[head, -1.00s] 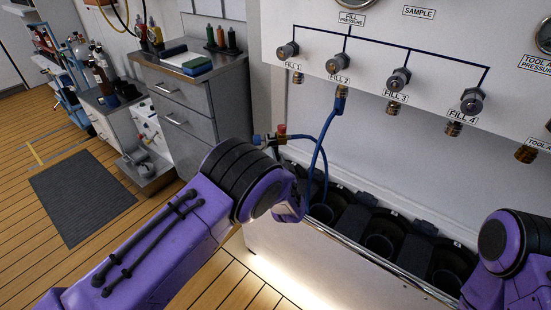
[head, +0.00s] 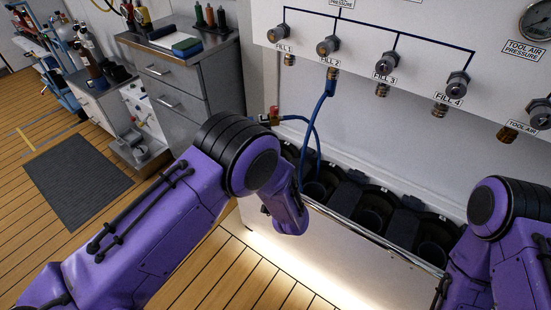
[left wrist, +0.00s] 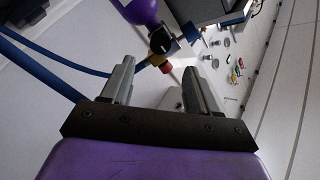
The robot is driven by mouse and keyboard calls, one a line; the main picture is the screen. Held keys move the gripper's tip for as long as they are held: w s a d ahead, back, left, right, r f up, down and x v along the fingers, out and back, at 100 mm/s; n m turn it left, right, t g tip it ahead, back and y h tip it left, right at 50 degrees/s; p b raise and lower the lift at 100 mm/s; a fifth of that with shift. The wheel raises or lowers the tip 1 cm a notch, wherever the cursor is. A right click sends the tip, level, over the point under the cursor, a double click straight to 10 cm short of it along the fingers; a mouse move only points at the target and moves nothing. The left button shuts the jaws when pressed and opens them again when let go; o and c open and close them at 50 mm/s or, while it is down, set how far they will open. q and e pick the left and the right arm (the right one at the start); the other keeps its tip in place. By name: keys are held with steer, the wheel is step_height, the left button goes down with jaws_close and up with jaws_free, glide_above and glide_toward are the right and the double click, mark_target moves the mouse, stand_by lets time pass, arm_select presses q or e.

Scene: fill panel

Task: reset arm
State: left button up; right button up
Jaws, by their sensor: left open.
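My left gripper (left wrist: 160,85) is open in the left wrist view, with two grey fingers apart and nothing held between them. A brass fitting with a red end (left wrist: 163,66) shows beyond the fingertips, apart from them as far as I can tell. In the head view my left arm (head: 200,190) reaches in from the left, its wrist in front of the bottle rack, and its fingers are hidden. My right arm (head: 505,225) is at the lower right, with its gripper not visible.
The fill panel (head: 410,30) has several knobs and ports. A blue hose (head: 317,115) hangs from FILL 2 to the red-knobbed fitting (head: 272,117). Below is a rack with dark wells (head: 370,215) and a metal rail. A grey cabinet (head: 190,85) stands left; the floor mat (head: 75,180) is clear.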

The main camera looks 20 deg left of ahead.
arm_select(q)
steer(key=shift+s+d, duration=0.25)
steer(key=shift+s, duration=0.15)
steer(key=s+a+f+n+g+h+p, duration=0.1)
steer(key=s+a+f+n+g+h, duration=0.5)
steer(key=s+f, duration=0.65)
steer(key=s+a+f+n+g, duration=0.1)
steer(key=s+a+g, duration=0.1)
steer(key=s, duration=0.6)
steer(key=s+a+f+n+g+p, duration=0.1)
steer(key=s+a, duration=0.3)
steer(key=s, duration=0.4)
steer(key=s+a+f+n+g+y, duration=0.1)
steer(key=s+a+g, duration=0.3)
steer(key=s, duration=0.4)
steer(key=shift+f+n+p, duration=0.35)
steer(key=shift+n+p, duration=0.05)
steer(key=shift+n, duration=0.4)
